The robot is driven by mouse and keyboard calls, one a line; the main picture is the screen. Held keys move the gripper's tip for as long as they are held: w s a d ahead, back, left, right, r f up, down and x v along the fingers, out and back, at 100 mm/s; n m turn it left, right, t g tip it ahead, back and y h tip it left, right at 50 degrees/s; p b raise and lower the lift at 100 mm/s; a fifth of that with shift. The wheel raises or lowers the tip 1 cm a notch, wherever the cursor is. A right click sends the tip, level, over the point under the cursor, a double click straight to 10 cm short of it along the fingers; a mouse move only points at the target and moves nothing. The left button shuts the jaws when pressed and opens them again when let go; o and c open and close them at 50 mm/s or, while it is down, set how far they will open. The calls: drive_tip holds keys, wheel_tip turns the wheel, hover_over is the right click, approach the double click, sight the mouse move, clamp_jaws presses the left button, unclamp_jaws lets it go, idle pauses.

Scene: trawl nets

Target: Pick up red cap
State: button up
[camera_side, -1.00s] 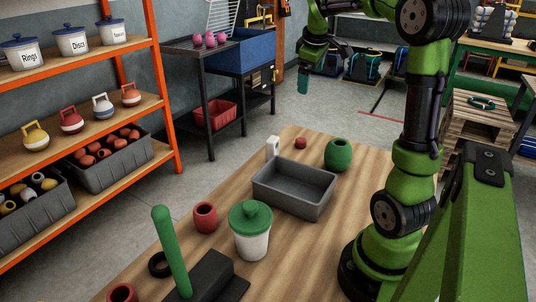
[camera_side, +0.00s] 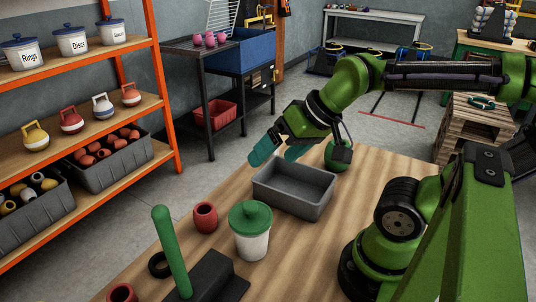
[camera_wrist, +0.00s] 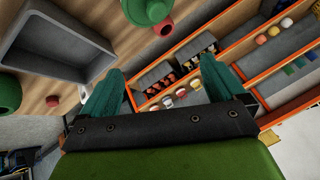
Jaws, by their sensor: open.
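A small red round piece, likely the red cap (camera_wrist: 52,100), sits on the wooden table in the wrist view, left of my fingers. In the side view it is hidden behind my gripper. My gripper (camera_side: 280,154) is above the far end of the table, just beyond the grey bin. Its two teal fingers are spread apart and empty. In the wrist view my gripper (camera_wrist: 163,78) points toward the shelves, with the red piece outside the gap between the fingers.
The grey bin (camera_side: 273,197) stands close to my gripper. A green round float (camera_side: 338,158) is right of it, partly covered. A white piece (camera_wrist: 83,92) lies beside my left finger. A red barrel (camera_side: 205,217) and green-lidded jar (camera_side: 251,244) stand nearer.

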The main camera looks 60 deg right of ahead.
drive_tip(key=shift+s+a+r, duration=0.1)
drive_tip(key=shift+a+r, duration=0.15)
drive_tip(key=shift+a, duration=0.1)
drive_tip(key=c, duration=0.3)
drive_tip(key=shift+d, duration=0.15)
drive_tip(key=w+d+f+m+g+h, duration=0.1)
drive_tip(key=w+d+f+m+h, duration=0.15)
drive_tip(key=d, duration=1.05)
drive_tip(key=w+d+f+m+g+h, duration=0.1)
drive_tip(key=w+d+f+g, duration=0.2)
drive_tip(key=d, duration=1)
drive_tip(key=w+d+f+m+h, duration=0.1)
drive_tip(key=w+d+f+h, duration=0.2)
drive_tip(key=d, duration=0.9)
drive_tip(key=shift+y, duration=0.65)
drive_tip(key=x, duration=1.2)
drive_tip(key=shift+w+a, duration=0.1)
drive_tip(key=shift+a, duration=0.05)
drive_tip(key=shift+w+d+x, duration=0.15)
drive_tip(key=shift+x, duration=1.15)
drive_tip(key=shift+w+d+x, duration=0.1)
drive_tip(key=shift+x, duration=1.2)
